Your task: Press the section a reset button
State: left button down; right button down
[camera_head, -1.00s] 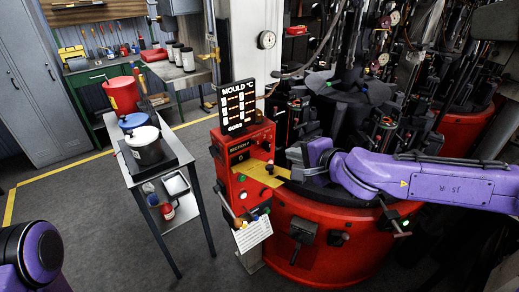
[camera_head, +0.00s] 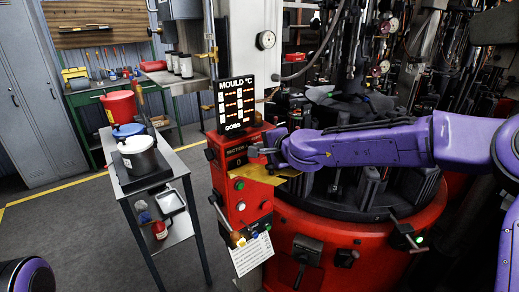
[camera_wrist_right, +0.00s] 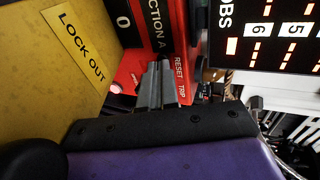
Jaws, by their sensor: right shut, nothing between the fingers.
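The section A control box (camera_head: 228,170) is a red box in the middle of the head view, below the mould temperature display. Its "SECTION A" and "RESET TRIP" labels (camera_wrist_right: 180,78) show in the right wrist view. My right gripper (camera_head: 257,151) is at the upper front of this box, its fingers pointing left at the panel. In the right wrist view the gripper (camera_wrist_right: 158,80) is shut and empty, its tips at the panel beside the reset label. The fingers hide the reset button, and I cannot tell whether they touch it. My left gripper is out of view.
A yellow lock-out plate (camera_wrist_right: 62,60) sticks out beside the panel, close to my right gripper. A green button (camera_head: 239,184) sits lower on the box. The red mould machine (camera_head: 330,235) stands right; a trolley (camera_head: 182,163) with pots stands left.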

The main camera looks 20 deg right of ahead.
jog(key=shift+w+a+f, duration=0.15)
jog(key=shift+w+a, duration=0.1)
jog(key=shift+w, duration=0.15)
jog(key=shift+d, duration=0.1)
